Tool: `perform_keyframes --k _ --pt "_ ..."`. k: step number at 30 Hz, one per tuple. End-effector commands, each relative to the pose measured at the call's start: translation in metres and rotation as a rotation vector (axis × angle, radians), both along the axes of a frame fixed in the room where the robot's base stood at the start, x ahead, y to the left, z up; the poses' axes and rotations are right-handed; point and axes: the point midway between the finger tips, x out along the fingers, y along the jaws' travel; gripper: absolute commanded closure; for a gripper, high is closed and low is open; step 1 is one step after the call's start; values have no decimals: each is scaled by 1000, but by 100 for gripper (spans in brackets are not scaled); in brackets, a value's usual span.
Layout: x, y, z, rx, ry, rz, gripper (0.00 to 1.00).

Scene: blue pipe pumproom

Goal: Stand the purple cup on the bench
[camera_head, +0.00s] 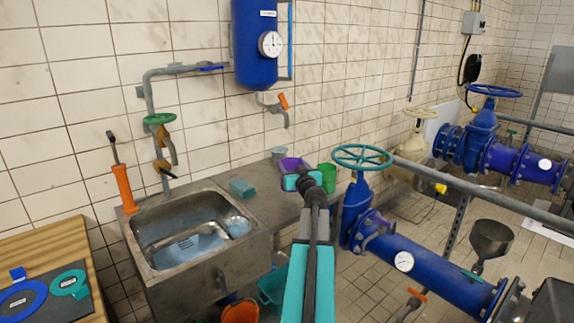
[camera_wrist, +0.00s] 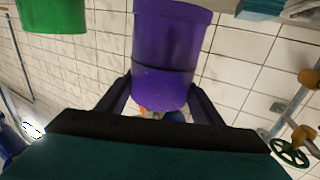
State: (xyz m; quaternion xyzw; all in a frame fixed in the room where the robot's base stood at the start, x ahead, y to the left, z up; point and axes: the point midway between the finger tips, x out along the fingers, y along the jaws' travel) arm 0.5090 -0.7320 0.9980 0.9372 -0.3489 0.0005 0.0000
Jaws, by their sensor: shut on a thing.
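The purple cup (camera_head: 291,163) is at the far part of the grey bench (camera_head: 262,206), by the tiled wall. It fills the middle of the wrist view (camera_wrist: 165,50). My gripper (camera_head: 302,181) is shut on it, with one dark finger on each side in the wrist view (camera_wrist: 163,92). In the head view my gripper hides the cup's lower part. I cannot tell whether its base touches the bench.
A green cup (camera_head: 327,172) stands close right of the purple cup. A grey cup (camera_head: 279,152) is just behind it. A blue sponge (camera_head: 242,187) lies left, near the sink (camera_head: 190,232). A teal valve wheel (camera_head: 362,157) is at the right.

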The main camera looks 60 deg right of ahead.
Motion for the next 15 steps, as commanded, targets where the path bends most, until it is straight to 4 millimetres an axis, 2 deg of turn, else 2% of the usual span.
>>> perform_keyframes --k 15 --pt "41 -44 -4 1 -1 0 75"
